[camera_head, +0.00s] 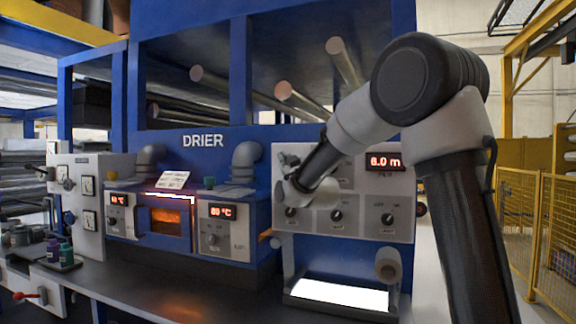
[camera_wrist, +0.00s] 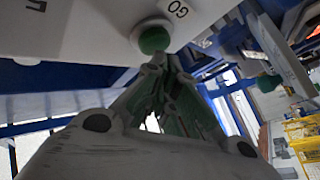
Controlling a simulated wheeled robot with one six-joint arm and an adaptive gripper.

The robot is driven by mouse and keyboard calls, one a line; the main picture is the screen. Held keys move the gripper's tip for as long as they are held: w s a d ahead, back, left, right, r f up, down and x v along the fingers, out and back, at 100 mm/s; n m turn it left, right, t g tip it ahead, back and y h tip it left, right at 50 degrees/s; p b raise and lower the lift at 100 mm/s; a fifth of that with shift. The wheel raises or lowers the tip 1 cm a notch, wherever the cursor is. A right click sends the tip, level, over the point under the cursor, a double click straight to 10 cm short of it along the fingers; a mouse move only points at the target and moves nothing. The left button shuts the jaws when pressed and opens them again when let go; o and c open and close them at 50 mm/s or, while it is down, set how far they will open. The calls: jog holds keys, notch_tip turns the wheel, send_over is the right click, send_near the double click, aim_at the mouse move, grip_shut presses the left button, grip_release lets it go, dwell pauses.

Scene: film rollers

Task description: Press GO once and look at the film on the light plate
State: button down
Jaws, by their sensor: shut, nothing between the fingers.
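The GO label (camera_wrist: 178,8) and a green button (camera_wrist: 154,39) in a pale collar show on a panel in the wrist view. My gripper (camera_wrist: 160,62) is shut and empty, its tips just below the green button in that view. I cannot tell whether they touch it. In the head view my gripper (camera_head: 284,165) is at the upper left of the grey control panel (camera_head: 350,222), and the button is hidden there. The light plate (camera_head: 340,294) glows white low in front of the panel, and I see no picture on it. A pale roll (camera_head: 388,264) is above its right end.
A red display (camera_head: 384,161) reads about 6.0 m. Several dark knobs are on the panel. The drier (camera_head: 165,222) glows orange at left, with a temperature display (camera_head: 221,211) beside it. Small bottles (camera_head: 58,254) stand on the far-left bench. A yellow fence (camera_head: 555,225) is at right.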

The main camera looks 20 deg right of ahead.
jog(key=shift+w+d, duration=0.25)
jog(key=shift+w, duration=0.1)
dwell(0.5)
dwell(0.3)
jog(key=shift+s+a, duration=0.5)
jog(key=shift+s, duration=0.2)
jog(key=shift+s, duration=0.1)
jog(key=shift+s+a, duration=0.75)
jog(key=shift+s, duration=0.25)
jog(key=shift+s+a, duration=0.7)
jog(key=shift+s, duration=0.25)
